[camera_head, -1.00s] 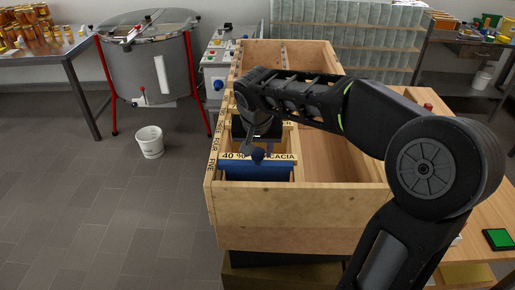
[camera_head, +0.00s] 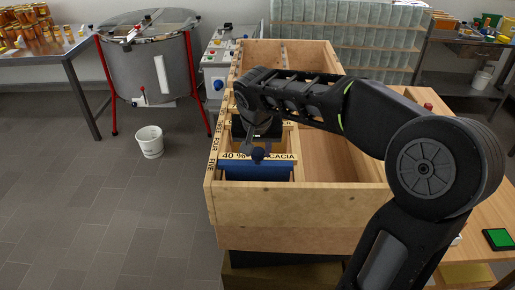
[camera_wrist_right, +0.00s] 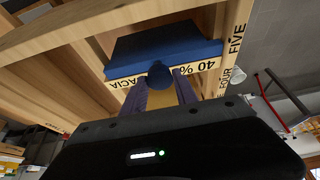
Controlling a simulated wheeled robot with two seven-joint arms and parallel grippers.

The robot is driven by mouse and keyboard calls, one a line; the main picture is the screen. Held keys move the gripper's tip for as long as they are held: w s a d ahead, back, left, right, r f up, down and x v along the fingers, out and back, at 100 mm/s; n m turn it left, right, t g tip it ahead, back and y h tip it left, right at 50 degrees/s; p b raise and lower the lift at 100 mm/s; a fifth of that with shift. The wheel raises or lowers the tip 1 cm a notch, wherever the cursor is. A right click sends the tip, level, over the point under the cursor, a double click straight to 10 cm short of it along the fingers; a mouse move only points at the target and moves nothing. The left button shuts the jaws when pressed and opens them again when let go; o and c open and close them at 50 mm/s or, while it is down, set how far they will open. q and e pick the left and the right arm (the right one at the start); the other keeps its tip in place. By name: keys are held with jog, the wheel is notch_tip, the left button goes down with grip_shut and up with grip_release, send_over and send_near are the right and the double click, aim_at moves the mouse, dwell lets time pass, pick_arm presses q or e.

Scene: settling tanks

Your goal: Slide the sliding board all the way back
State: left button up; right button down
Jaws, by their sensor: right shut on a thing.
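The sliding board, with a blue panel (camera_head: 255,172) and a pale strip lettered "40 % ACACIA" (camera_head: 284,157), is at the near left end of the wooden box, by the "FIVE" mark. A dark blue round knob (camera_head: 258,154) sits at the middle of the strip. My right gripper (camera_head: 257,148) reaches down to it; in the right wrist view its fingers (camera_wrist_right: 160,88) are closed at the knob (camera_wrist_right: 159,75), with the blue panel (camera_wrist_right: 165,48) just behind. My arm partly covers the box interior. My left gripper is not in view.
The long wooden box (camera_head: 290,237) has wall marks including "THREE", "FOUR" and "FIVE" along its left side. A bare wooden compartment (camera_head: 330,150) lies right of the board. A steel tank (camera_head: 150,65) and a white bucket (camera_head: 149,142) stand left on open floor.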

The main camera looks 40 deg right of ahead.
dwell(0.4)
jog(key=s+a+b, duration=0.4)
jog(key=s, duration=0.1)
jog(key=c, duration=1)
grip_release()
jog(key=shift+s, duration=0.15)
jog(key=shift+o, duration=0.2)
jog(key=shift+r, duration=0.1)
